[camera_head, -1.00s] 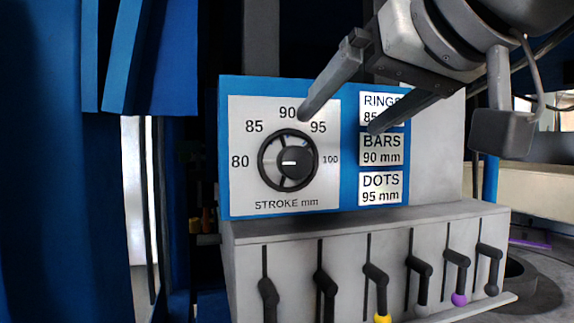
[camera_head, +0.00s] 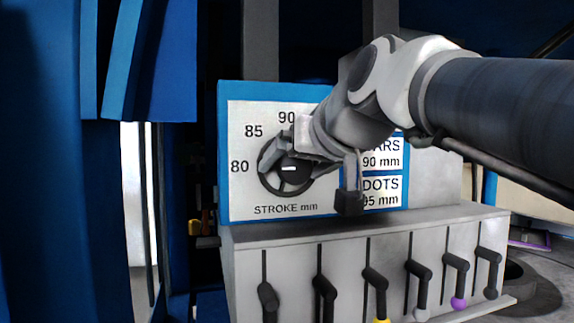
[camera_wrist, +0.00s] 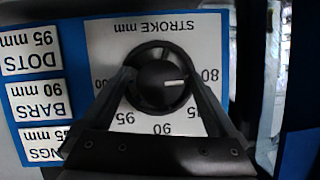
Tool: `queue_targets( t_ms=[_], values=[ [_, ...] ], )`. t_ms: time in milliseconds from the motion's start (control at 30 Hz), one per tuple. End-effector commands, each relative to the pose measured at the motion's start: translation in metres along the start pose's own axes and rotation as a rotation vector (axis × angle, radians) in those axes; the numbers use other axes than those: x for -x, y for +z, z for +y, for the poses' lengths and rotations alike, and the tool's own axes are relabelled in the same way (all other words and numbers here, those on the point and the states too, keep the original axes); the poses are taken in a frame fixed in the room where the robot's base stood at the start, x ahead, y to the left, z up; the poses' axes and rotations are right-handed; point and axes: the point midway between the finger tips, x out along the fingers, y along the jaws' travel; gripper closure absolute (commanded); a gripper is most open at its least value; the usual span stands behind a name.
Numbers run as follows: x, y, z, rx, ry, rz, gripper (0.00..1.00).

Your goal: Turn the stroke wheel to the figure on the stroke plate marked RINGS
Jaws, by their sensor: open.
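The stroke wheel (camera_head: 287,187), a black ring with a round hub, is on the white dial face of the blue panel; it also shows in the wrist view (camera_wrist: 160,85). The hub's white mark points to about 80. My gripper (camera_wrist: 160,76) is open, its two fingers on either side of the hub, over the ring. I cannot tell if they touch it. In the head view my gripper (camera_head: 290,153) covers the dial's upper right. The RINGS plate (camera_wrist: 42,140) is cut off in the wrist view, showing "NGS" and "5 mm"; my arm hides it in the head view.
The BARS plate (camera_head: 385,155) reads 90 mm and the DOTS plate (camera_head: 383,193) reads 95 mm. Below the panel, a grey box (camera_head: 345,237) juts out with several black levers. A blue post (camera_head: 155,60) stands at the left.

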Motion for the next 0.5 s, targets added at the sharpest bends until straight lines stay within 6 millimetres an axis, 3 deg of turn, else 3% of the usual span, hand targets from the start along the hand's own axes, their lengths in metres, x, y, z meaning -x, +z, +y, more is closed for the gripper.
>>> queue_targets(
  t_ms=[167, 200, 500],
  values=[
    [-0.0001, 0.0001, 0.0001, 0.000, 0.000, 0.000, 0.06],
    [-0.0001, 0.0000, 0.0001, 0.000, 0.000, 0.000, 0.10],
    [0.0002, -0.0001, 0.0001, 0.000, 0.000, 0.000, 0.64]
  ],
)
